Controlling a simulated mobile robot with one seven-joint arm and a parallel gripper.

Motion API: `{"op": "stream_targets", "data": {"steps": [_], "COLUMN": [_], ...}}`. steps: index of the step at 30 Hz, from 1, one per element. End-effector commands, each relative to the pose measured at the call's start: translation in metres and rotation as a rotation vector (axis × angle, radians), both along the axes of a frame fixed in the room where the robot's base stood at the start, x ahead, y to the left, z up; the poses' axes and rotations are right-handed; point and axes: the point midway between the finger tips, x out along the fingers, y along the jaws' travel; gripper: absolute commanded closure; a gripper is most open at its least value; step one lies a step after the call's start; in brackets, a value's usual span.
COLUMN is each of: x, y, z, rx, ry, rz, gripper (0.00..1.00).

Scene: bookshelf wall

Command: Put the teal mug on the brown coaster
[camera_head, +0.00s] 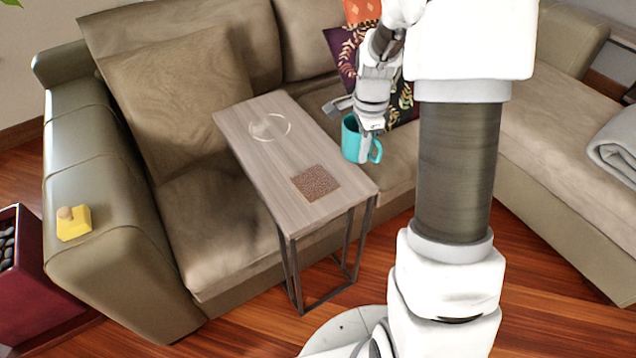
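The teal mug (351,143) is upright at the right of the small side table, its handle toward the right of the picture. My gripper (368,140) is at the mug from above, with a finger reaching down over its near side. It appears shut on the mug's wall, though the far finger is hidden. The brown coaster (315,183) lies flat and bare on the near part of the wooden side table (262,158), to the lower left of the mug.
A faint white ring-shaped item (270,126) lies on the table's far part. The beige sofa (205,215) stands behind and left, with a patterned cushion (348,55) behind my gripper. A yellow object (74,223) sits on the armrest. The table between mug and coaster is clear.

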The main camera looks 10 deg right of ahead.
Motion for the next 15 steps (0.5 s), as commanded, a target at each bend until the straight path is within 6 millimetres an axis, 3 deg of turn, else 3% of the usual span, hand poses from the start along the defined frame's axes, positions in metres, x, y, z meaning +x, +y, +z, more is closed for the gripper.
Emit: {"op": "stream_targets", "data": {"steps": [9,15], "x": [0.014,0.019], "y": [0.072,0.097], "z": [-0.047,-0.060], "rx": [0.001,0.001], "ry": [0.000,-0.002], "rz": [0.006,0.002], "gripper": [1.00,1.00]}}
